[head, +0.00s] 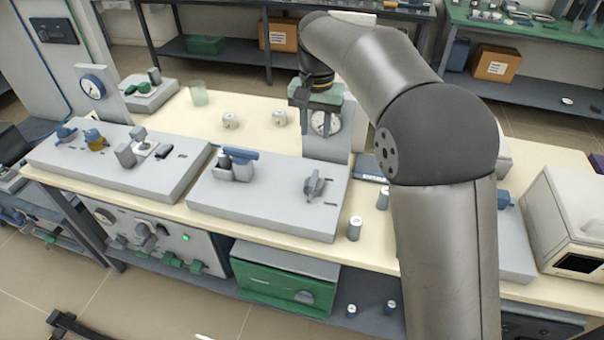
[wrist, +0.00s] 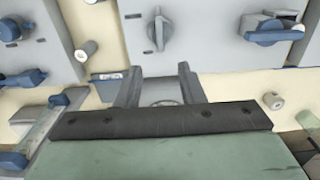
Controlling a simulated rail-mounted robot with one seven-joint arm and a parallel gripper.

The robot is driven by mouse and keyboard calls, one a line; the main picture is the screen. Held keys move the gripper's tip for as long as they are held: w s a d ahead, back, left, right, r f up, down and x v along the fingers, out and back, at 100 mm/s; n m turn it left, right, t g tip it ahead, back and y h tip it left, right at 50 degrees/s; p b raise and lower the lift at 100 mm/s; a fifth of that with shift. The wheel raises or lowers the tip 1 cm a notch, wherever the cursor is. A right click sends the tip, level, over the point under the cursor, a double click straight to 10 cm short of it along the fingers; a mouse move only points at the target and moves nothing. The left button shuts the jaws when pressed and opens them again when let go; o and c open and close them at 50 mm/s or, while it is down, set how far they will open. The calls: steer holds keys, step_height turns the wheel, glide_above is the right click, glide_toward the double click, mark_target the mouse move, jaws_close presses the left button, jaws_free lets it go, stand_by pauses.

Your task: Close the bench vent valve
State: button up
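No readable label marks the bench vent valve, so I cannot tell which fitting it is. On the middle grey panel (head: 265,205), a blue-lever valve (head: 240,160) has its lever lying roughly along the panel. A grey bar-shaped knob (head: 314,186) stands on the same panel to the right. In the wrist view the knob (wrist: 158,28) is near the top middle and the lever valve (wrist: 272,32) at top right. My gripper (wrist: 160,80) is open, its two grey fingers apart, with neither fitting between them.
A grey stand with a dial (head: 325,123) is close below my gripper. The left panel (head: 110,172) carries blue and orange-brown fittings. Small pale cylinders (head: 355,228) stand around the bench. A white box (head: 570,225) is at the right. The bench top behind the panels is mostly clear.

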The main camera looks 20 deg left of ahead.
mark_target(313, 178)
step_height(313, 178, down, 16)
steer(key=shift+r+p, duration=0.1)
steer(key=shift+p, duration=0.2)
jaws_close()
